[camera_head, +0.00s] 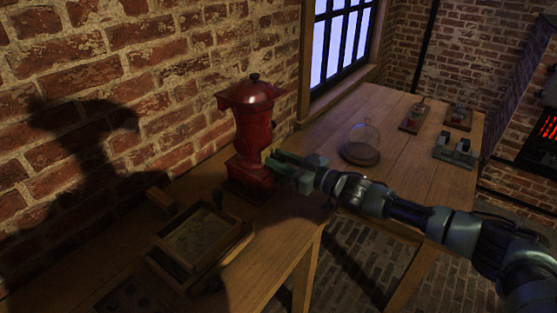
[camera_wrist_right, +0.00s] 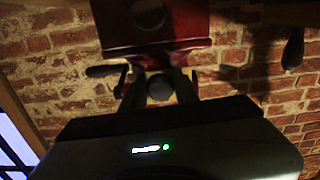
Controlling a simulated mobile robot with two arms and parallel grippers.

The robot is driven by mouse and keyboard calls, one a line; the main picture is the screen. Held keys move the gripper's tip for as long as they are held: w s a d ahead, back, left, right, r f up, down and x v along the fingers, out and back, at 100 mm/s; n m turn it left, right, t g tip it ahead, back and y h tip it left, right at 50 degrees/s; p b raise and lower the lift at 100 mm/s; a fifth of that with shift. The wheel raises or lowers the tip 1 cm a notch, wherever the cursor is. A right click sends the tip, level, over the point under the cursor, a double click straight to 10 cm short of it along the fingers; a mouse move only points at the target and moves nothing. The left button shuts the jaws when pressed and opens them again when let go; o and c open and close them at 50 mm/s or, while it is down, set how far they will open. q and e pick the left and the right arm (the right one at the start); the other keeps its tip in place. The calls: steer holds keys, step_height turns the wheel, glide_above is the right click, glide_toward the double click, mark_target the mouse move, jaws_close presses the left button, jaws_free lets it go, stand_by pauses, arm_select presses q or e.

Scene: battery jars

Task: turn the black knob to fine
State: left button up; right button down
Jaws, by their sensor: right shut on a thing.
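A red grinder (camera_head: 254,125) with a flared top and a small dark cap stands upright on the wooden table against the brick wall. My right gripper (camera_head: 272,164) reaches in from the right at the lower part of the grinder. In the right wrist view the greenish fingers (camera_wrist_right: 160,86) are shut on a dark round knob (camera_wrist_right: 160,84), below the grinder's red body (camera_wrist_right: 153,40) in the picture. The knob's marks, and so its setting, cannot be read. The fingers hide the knob in the head view. My left gripper is not in view.
A wooden tray (camera_head: 160,240) lies on the table in front of the grinder. A glass dome (camera_head: 362,142) on a dark base stands right of my gripper. Small devices (camera_head: 455,150) stand at the table's far right. A dark handle (camera_wrist_right: 293,48) hangs at right in the wrist view.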

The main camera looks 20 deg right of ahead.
steer(key=n, duration=0.5)
steer(key=shift+b, duration=0.4)
steer(key=n+b, duration=0.1)
steer(key=n, duration=0.5)
steer(key=shift+r, duration=0.1)
steer(key=shift+n, duration=0.3)
steer(key=c, duration=1.1)
jaws_free()
steer(key=shift+f, duration=0.2)
